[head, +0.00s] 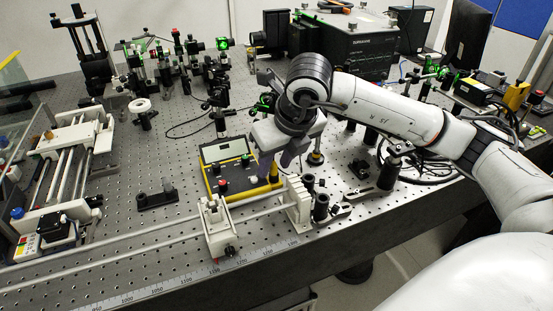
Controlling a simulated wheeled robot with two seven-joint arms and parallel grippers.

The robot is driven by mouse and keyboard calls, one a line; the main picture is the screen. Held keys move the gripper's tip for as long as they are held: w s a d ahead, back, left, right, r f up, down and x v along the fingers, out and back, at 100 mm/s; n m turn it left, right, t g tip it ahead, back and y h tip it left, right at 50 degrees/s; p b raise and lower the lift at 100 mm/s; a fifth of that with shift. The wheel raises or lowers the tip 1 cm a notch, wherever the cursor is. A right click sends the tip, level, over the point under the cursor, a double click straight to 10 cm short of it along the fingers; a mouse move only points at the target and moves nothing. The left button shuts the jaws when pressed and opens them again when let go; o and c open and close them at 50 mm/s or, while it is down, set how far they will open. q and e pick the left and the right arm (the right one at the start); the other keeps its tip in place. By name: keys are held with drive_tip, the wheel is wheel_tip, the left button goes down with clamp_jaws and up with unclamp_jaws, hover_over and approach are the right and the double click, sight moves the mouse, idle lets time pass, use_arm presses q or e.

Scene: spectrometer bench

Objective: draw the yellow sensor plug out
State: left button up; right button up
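A yellow-edged meter box (225,151) with a grey display and red and black knobs sits on the perforated bench. My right gripper (278,163) points down at the box's right end, its fingers close to the box. A small yellow patch (274,174) shows just below and between the fingers. I cannot tell whether it is the yellow sensor plug or the box's edge. The gripper hides that end of the box, and whether the fingers hold anything is not clear. My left gripper is not in view.
A white rail frame (215,228) stands in front of the box, near the bench's front edge. Black posts (320,207) stand to its right. Optical mounts (222,98) and a cable are behind. A small black base (157,198) lies left on mostly clear bench.

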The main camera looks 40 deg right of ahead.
sight(275, 167)
clamp_jaws()
drive_tip(key=shift+r, duration=0.15)
drive_tip(key=shift+r+p, duration=0.8)
drive_tip(key=shift+r, duration=0.7)
